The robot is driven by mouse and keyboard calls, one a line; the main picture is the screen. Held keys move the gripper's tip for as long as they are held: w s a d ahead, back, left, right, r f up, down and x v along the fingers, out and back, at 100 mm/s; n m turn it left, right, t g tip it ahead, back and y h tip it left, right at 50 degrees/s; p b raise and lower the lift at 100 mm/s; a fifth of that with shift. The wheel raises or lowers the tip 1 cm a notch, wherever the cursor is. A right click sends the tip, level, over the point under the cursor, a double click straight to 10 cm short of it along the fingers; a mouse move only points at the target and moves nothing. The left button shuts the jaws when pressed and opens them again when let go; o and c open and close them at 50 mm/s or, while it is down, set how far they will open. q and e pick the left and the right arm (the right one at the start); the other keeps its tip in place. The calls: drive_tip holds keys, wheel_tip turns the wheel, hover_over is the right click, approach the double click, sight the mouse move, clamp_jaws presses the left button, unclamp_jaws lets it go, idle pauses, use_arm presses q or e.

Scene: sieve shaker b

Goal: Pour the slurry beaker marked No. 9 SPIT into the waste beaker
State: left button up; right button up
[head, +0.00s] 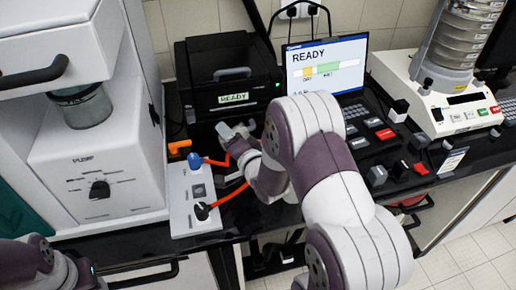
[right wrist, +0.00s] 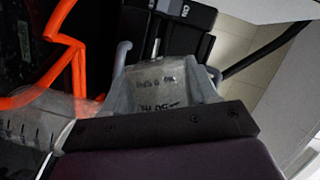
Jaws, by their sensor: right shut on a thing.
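My right gripper (head: 230,132) is over the bench between the black printer-like box and the white panel box. In the right wrist view its fingers (right wrist: 168,80) are shut on a greyish thing with a handwritten label (right wrist: 160,88). It looks like the slurry beaker, but I cannot read the writing surely. A clear vessel with graduation marks (right wrist: 30,118) shows at the left of that view, beside the gripper; I cannot tell whether it is the waste beaker. In the head view my forearm hides much of the bench. Only part of my left arm shows at the lower left.
A white pump unit (head: 100,165) stands left, with a glass vessel (head: 82,106) above it. A panel box (head: 195,190) has orange tubes (head: 232,198). A black box marked READY (head: 228,75), a laptop (head: 328,68) and a sieve shaker (head: 445,95) stand behind and right.

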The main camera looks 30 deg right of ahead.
drive_tip(key=shift+f+m+b, duration=0.3)
drive_tip(key=shift+m+b, duration=0.1)
drive_tip(key=shift+m, duration=0.1)
idle(0.5)
drive_tip(key=shift+s+d+r+m+t+y, duration=0.15)
drive_tip(key=shift+d+r+m+t+y, duration=0.25)
drive_tip(key=shift+d+m, duration=0.35)
idle(0.7)
drive_tip(key=shift+s+d+r+m+t, duration=0.15)
drive_tip(key=shift+r+m+t, duration=0.2)
drive_tip(key=shift+m, duration=0.5)
drive_tip(key=shift+w+d+r+m+t, duration=0.15)
drive_tip(key=shift+r+m, duration=0.25)
drive_tip(key=shift+m, duration=0.4)
idle(1.1)
